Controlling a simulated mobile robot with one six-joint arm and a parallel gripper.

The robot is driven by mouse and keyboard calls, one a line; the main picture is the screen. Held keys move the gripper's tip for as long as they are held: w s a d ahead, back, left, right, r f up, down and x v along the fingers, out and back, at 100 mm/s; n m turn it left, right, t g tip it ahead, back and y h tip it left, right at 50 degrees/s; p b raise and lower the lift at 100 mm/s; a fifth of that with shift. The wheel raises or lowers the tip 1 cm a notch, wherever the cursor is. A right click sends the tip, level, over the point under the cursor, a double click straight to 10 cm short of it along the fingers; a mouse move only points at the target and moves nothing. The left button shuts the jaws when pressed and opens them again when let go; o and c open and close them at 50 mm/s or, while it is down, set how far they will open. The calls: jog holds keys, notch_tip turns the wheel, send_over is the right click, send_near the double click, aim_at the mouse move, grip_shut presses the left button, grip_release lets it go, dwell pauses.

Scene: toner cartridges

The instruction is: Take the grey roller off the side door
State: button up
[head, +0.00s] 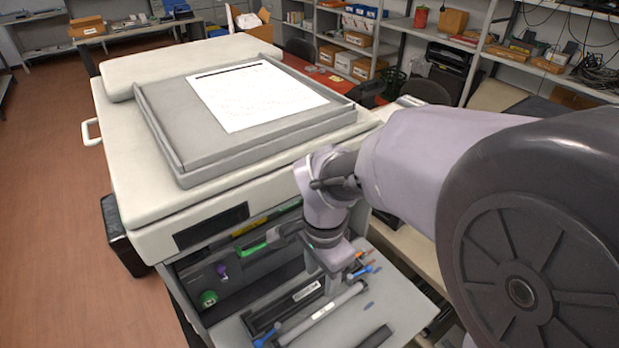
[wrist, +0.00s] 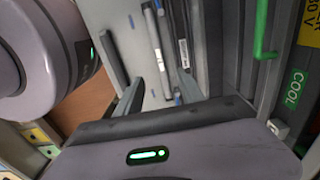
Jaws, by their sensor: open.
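In the wrist view the roller (wrist: 157,50) runs lengthwise up the picture, between the lines of my two fingers. My gripper (head: 327,284) points down over the door, near the roller's upper part in the head view. In the wrist view my gripper (wrist: 158,88) is open with nothing between its fingers.
A black unit with a white label (head: 306,291) lies beside the roller. A dark bar (head: 376,337) is on the door's other side. Small blue and orange pieces (head: 362,271) lie behind. The printer's open bay holds a green lever (head: 252,249) and green knob (head: 208,298).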

jog(key=b, duration=0.4)
send_over(323, 311)
jog(key=f, duration=1)
jog(key=shift+s+f, duration=0.15)
jog(key=shift+s, duration=0.15)
jog(key=f, duration=0.1)
jog(key=f+b, duration=0.1)
jog(key=f, duration=0.1)
jog(key=f+b, duration=0.1)
jog(key=f, duration=0.1)
jog(key=shift+w+f, duration=0.15)
jog(key=shift+w, duration=0.15)
grip_shut()
